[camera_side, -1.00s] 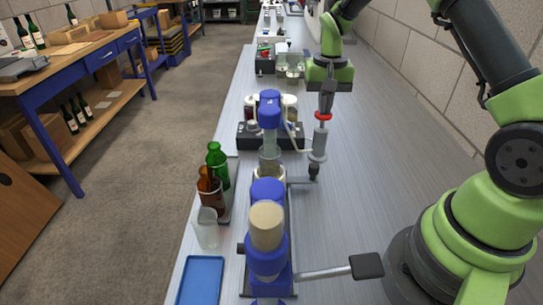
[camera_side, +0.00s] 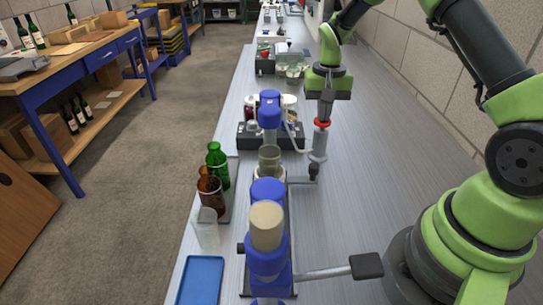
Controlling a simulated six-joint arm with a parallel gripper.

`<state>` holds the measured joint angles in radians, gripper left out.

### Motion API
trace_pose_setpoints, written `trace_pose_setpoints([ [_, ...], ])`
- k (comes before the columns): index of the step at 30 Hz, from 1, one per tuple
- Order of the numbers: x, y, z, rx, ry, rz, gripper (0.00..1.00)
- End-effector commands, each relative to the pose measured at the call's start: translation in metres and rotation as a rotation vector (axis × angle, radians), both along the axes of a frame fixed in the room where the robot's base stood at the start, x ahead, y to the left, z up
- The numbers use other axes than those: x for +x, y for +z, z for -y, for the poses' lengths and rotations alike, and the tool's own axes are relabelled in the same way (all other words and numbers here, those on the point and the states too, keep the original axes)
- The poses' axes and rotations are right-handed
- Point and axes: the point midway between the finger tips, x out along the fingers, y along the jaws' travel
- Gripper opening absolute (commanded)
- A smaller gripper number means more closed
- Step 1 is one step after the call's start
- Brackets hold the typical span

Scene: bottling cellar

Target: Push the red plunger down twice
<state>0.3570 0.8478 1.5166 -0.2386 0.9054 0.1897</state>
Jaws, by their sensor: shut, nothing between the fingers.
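The red plunger (camera_side: 321,123) is a small red ring-shaped cap on top of an upright grey cylinder (camera_side: 319,143), right of the blue-headed device on the bench. My gripper (camera_side: 325,118) points straight down directly above the red plunger, its fingers shut with nothing between them. The fingertips are at the plunger's top; I cannot tell whether they touch it or are just above it.
A blue bottling device (camera_side: 268,190) with a black-ended lever (camera_side: 367,266) stands in front. A green bottle (camera_side: 218,165), a brown bottle (camera_side: 209,190) and a clear cup (camera_side: 207,230) stand to its left. A blue tray (camera_side: 201,281) lies at the front. The bench right of the cylinder is clear.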

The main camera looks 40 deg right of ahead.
Motion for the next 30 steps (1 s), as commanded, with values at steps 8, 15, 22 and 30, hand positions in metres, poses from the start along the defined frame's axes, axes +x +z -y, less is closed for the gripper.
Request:
trace_pose_setpoints([
  [8,0.000,0.014,0.000,-0.001,0.001,-0.001,0.00],
  [15,0.000,0.027,0.000,-0.001,0.000,0.001,0.00],
  [22,0.000,0.038,0.000,-0.001,0.001,0.001,0.00],
  [30,0.000,0.041,0.000,0.000,0.001,0.000,0.00],
])
